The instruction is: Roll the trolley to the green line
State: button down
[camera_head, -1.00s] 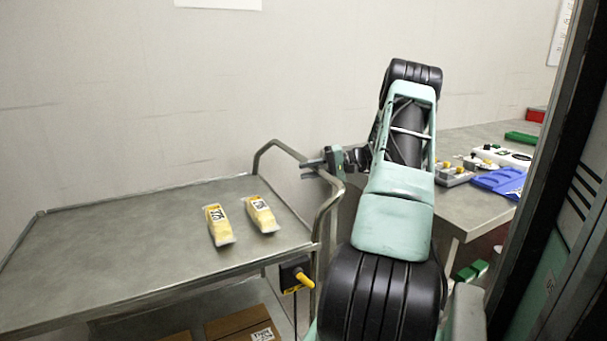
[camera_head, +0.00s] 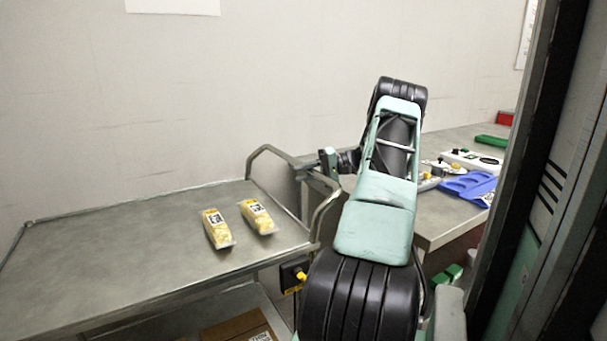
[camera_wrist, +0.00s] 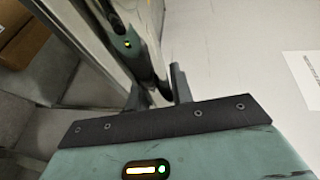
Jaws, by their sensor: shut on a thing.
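The trolley (camera_head: 120,250) is a grey metal cart at the left of the head view, with a raised tubular handle at its right end. My gripper (camera_head: 318,163) is shut on the trolley's handle at its right end. In the wrist view my gripper (camera_wrist: 160,95) has its fingers around a metal bar of the handle. Two yellow packs (camera_head: 217,229) lie on the trolley's top. The green line is not in view.
A cardboard box (camera_head: 238,327) sits on the trolley's lower shelf. A grey bench (camera_head: 440,218) at the right holds a blue tray (camera_head: 468,187) and a control box (camera_head: 472,161). A pale wall (camera_head: 150,100) stands behind. A dark upright frame (camera_head: 520,140) is close on the right.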

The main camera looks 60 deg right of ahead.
jog(key=c, duration=1.2)
grip_release()
jog(key=shift+c, duration=0.2)
jog(key=v, duration=1.7)
jog(key=shift+b, duration=0.35)
jog(key=shift+s+d+r, duration=0.1)
jog(key=shift+s, duration=0.05)
jog(key=shift+r, duration=0.1)
